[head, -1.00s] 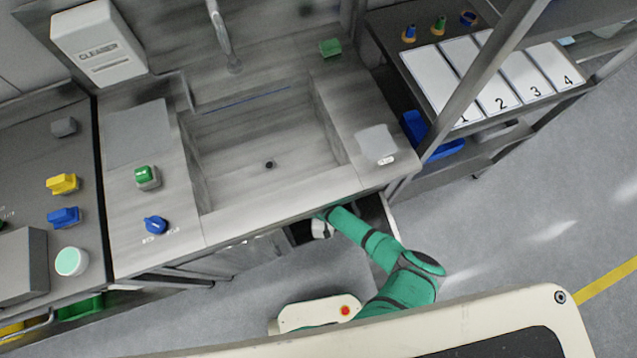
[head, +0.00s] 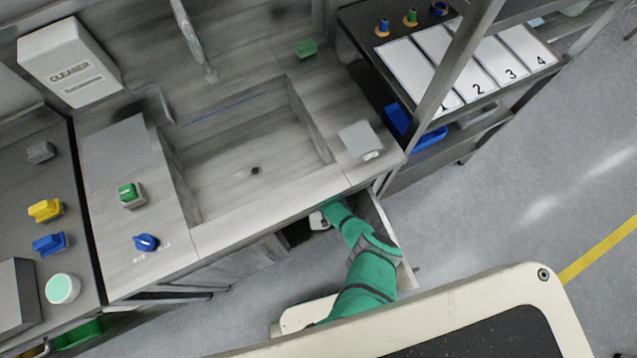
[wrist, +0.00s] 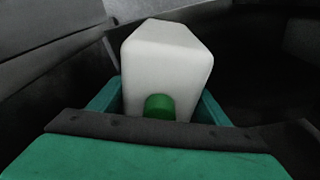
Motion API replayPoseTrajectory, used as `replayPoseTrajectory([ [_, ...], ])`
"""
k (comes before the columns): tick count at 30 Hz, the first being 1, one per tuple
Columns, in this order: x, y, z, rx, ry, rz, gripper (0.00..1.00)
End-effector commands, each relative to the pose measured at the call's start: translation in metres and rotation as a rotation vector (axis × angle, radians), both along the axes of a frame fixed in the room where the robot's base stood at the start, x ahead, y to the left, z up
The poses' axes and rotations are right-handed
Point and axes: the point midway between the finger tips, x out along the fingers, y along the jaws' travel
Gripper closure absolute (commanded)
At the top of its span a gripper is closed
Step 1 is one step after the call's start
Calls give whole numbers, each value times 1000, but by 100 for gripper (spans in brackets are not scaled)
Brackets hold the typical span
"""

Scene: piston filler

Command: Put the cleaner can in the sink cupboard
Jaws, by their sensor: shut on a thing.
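The cleaner can, a white block-shaped container with a green round part (wrist: 165,70), fills the middle of the wrist view. My gripper (wrist: 160,110) is shut on it, with green fingers on both sides of the can. In the head view my green arm reaches under the sink's front edge into the sink cupboard (head: 298,232). The cupboard door (head: 395,240) stands open to the right of my arm. The inside looks dark, and the can's base and its support are hidden, so I cannot tell whether it touches the cupboard floor.
The sink basin (head: 250,165) and its counter lie above the cupboard opening. A white dispenser marked CLEANER (head: 72,65) is on the back left. A rack with numbered white panels (head: 470,65) stands to the right. Grey floor is clear at the right.

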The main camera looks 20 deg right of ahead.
Motion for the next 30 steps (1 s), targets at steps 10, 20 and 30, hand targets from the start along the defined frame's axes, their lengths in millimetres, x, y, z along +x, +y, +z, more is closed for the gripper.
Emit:
replayPoseTrajectory([
  [10, 4, 2, -21, 2, 0, 6, 92],
  [20, 3, -1, -31, 0, -3, 0, 92],
  [30, 2, -1, -32, 1, -2, 0, 92],
])
